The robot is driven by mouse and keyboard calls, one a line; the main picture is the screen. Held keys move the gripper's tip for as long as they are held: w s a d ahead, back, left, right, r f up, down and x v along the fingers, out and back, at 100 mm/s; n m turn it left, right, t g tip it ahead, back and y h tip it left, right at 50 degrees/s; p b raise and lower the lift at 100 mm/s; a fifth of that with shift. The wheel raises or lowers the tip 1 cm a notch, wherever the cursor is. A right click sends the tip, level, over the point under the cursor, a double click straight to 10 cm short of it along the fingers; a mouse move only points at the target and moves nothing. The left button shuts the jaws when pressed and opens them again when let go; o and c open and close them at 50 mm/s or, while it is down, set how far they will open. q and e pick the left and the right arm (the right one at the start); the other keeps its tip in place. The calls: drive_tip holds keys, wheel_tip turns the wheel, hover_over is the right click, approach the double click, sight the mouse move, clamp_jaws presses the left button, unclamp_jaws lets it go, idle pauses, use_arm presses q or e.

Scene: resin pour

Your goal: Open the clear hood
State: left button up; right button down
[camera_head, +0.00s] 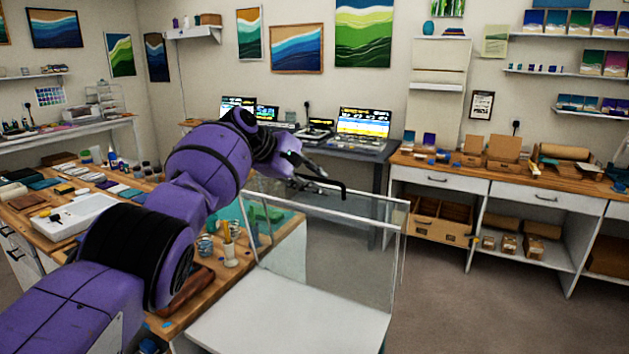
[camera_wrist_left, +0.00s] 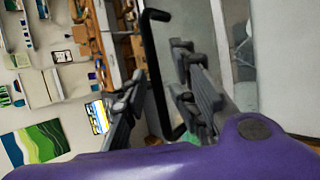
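The clear hood (camera_head: 330,245) has see-through panels with pale edges and stands by the right end of the wooden bench. A white flat panel (camera_head: 285,325) lies in front of its upright clear pane. A thin black handle (camera_head: 335,183) shows above the hood's top edge. My left gripper (camera_head: 303,172) is at the handle's left end. In the left wrist view, the black handle (camera_wrist_left: 156,75) runs between the two spread fingers of my left gripper (camera_wrist_left: 160,100), with gaps on both sides. I cannot tell whether a finger touches it. My right gripper is not in view.
The wooden bench (camera_head: 215,275) holds cups, a white tray (camera_head: 75,220) and several small items below my left arm. A desk with laptops (camera_head: 362,127) stands behind. A drawer counter (camera_head: 540,190) runs along the right wall. The floor (camera_head: 480,300) right of the hood is clear.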

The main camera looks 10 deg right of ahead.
use_arm(q)
drive_tip(key=shift+a+r, duration=0.1)
drive_tip(key=v, duration=1.1)
drive_tip(key=shift+a+r, duration=0.2)
drive_tip(key=shift+r, duration=0.05)
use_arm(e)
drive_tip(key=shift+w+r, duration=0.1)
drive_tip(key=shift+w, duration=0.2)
use_arm(q)
drive_tip(key=shift+s, duration=0.15)
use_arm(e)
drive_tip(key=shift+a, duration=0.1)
